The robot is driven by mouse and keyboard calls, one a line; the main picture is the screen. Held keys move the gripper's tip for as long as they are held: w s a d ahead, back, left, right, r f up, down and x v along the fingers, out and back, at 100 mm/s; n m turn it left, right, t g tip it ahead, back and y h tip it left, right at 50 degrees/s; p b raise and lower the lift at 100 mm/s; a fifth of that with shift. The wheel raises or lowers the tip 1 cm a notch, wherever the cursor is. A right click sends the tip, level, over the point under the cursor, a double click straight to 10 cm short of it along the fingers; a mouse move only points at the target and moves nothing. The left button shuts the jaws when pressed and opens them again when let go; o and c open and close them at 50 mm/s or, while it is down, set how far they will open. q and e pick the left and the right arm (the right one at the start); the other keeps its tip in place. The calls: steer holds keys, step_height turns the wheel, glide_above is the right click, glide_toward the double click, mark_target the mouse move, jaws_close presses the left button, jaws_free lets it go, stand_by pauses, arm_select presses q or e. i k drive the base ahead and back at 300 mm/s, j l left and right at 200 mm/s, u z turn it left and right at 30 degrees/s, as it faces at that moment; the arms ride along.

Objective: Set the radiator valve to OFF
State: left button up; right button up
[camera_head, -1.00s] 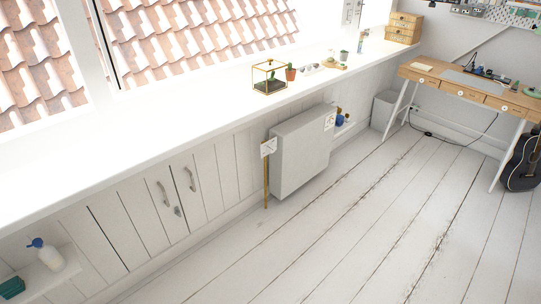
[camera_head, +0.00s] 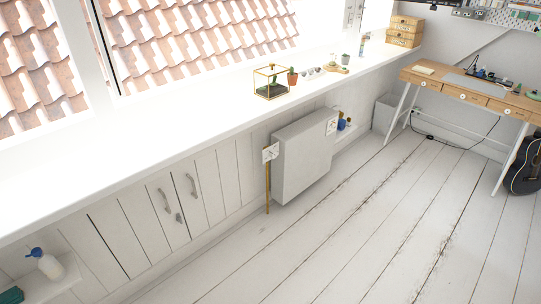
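A white box-shaped radiator (camera_head: 302,157) stands against the panelled wall under the long white sill. A small white plate with dark marks (camera_head: 270,153) is at its left end, at the top of a thin brass-coloured pipe (camera_head: 267,188). A second white marked plate (camera_head: 331,126) is at its upper right corner. I cannot tell which plate belongs to the valve, and the marks are too small to read. Neither of my grippers is in view.
The plank floor (camera_head: 370,220) before the radiator is clear. Cupboard doors (camera_head: 165,205) are left of it. A glass terrarium (camera_head: 270,84) and a potted plant (camera_head: 292,77) stand on the sill (camera_head: 150,135). A desk (camera_head: 480,92) and guitar (camera_head: 525,165) are at right.

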mark_target(273, 154)
steer(key=i+l+u, duration=0.15)
steer(key=i+l, duration=0.35)
steer(key=i+l+u, duration=0.2)
steer(key=i+l, duration=0.3)
steer(key=i+l+u, duration=0.15)
steer(key=i+l, duration=0.25)
steer(key=l, duration=0.25)
